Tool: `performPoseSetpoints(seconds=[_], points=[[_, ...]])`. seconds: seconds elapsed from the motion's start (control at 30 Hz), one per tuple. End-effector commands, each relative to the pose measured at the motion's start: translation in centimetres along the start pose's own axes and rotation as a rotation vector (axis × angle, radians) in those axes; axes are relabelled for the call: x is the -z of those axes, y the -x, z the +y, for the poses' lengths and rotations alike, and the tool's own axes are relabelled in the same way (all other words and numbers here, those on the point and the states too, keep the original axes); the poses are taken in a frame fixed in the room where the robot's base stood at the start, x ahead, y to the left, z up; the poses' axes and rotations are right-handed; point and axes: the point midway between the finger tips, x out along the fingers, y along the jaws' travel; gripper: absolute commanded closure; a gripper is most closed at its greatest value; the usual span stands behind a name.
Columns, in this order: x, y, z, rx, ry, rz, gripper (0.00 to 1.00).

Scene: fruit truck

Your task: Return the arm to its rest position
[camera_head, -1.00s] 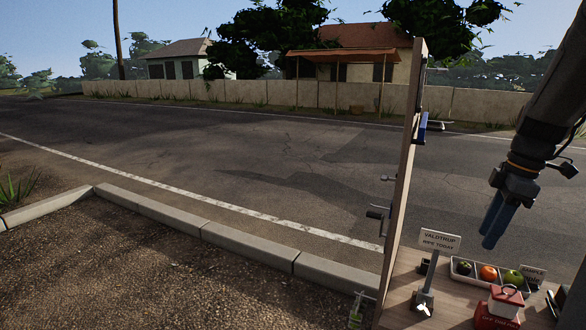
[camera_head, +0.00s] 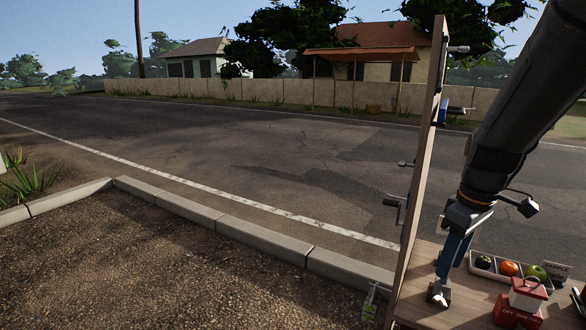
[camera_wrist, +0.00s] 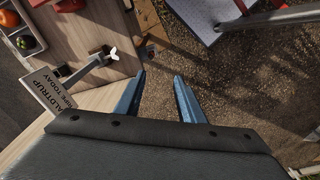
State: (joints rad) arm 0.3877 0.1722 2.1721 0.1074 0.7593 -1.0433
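My arm reaches in from the upper right in the head view, over the wooden counter (camera_head: 425,312). My gripper (camera_head: 447,268) points down there and covers most of the small sign's stand. In the wrist view my gripper (camera_wrist: 159,75) shows two blue fingers set apart, with nothing between them but gravel ground beyond. The white sign (camera_wrist: 48,93) reading "VALDTRUP RIPE TODAY" lies left of the fingers in the wrist view, on its metal stand (camera_wrist: 100,60). I cannot tell from the head view whether the fingers touch the stand.
A tall wooden panel (camera_head: 418,170) with a crank stands left of the arm. Road and gravel to the left are open.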

Motion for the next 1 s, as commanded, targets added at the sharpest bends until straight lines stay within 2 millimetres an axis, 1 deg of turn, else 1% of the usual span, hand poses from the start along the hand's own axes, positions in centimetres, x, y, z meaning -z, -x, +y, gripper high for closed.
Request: performPoseSetpoints(seconds=[0.03,0.07,0.1,0.17,0.2,0.3,0.43,0.5,0.6,1.0], points=[[0.9,-2.2,-2.1,-0.006,-0.045,-0.005,0.64],[1.2,-3.2,-3.3,-0.013,-0.084,-0.006,0.64],[1.6,-4.4,-4.9,-0.022,-0.138,-0.005,0.64],[2.0,-6.3,-7.2,-0.033,-0.216,-0.004,0.64],[2.2,-7.4,-8.6,-0.041,-0.267,0.0,0.64],[2.3,-9.8,-11.8,-0.055,-0.385,0.013,0.64],[2.1,-11.9,-14.8,-0.064,-0.497,0.03,0.64],[1.9,-12.6,-15.7,-0.065,-0.536,0.036,0.64],[1.9,-12.9,-16.4,-0.067,-0.568,0.043,0.64],[1.8,-12.9,-16.5,-0.067,-0.577,0.044,0.64]])
